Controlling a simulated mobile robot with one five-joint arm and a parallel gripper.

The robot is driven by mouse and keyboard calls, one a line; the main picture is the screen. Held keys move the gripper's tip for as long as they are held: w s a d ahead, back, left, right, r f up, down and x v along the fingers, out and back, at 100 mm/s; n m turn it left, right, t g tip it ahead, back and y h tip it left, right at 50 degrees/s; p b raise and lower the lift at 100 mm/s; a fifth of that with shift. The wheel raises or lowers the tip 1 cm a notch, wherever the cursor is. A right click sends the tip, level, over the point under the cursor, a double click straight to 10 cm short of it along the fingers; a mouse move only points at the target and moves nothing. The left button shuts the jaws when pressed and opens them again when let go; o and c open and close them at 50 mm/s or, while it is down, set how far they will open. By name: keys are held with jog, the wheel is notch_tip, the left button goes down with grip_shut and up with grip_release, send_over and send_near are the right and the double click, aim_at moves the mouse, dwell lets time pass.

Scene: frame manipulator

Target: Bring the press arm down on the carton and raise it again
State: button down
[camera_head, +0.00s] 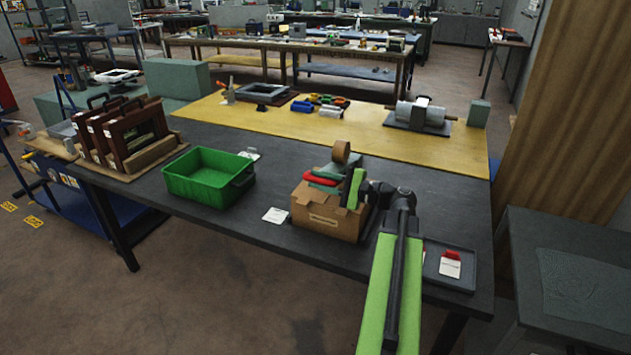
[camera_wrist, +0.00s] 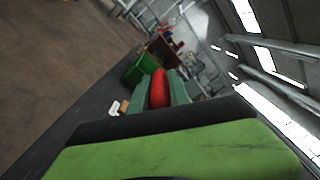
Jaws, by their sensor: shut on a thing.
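The carton (camera_head: 328,222) is a brown cardboard box with a label, standing on the dark table in the middle of the head view. My gripper (camera_head: 322,171) is just above it, with its fingers shut on a red grip (camera_head: 318,181). The wrist view shows the red grip (camera_wrist: 158,90) between my two teal fingers. I take the red grip to be the press arm's handle. The rest of the press arm is mostly hidden by my gripper and the carton. I cannot tell whether anything touches the carton's top. A brown roll (camera_head: 341,150) shows behind my gripper.
A green bin (camera_head: 208,178) and a white card (camera_head: 276,215) are left of the carton. A dark tray (camera_head: 462,270) with a red-and-white item lies to the right. Framed panels (camera_head: 125,130) stand at the far left. A yellow mat (camera_head: 370,127) with tools covers the back.

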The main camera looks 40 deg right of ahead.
jog(key=shift+n, duration=0.3)
jog(key=shift+s+a+f+b, duration=0.1)
jog(key=shift+a+f+b, duration=0.1)
jog(key=shift+f+b, duration=0.5)
jog(key=shift+w+a+f+b, duration=0.1)
jog(key=shift+a+f+b, duration=0.1)
jog(key=shift+f+b, duration=0.55)
jog(key=shift+s+a+f+b, duration=0.15)
jog(key=shift+f+b, duration=0.25)
jog(key=shift+f, duration=0.6)
jog(key=c, duration=1.3)
grip_release()
jog(key=v, duration=1.7)
jog(key=shift+s+d, duration=0.1)
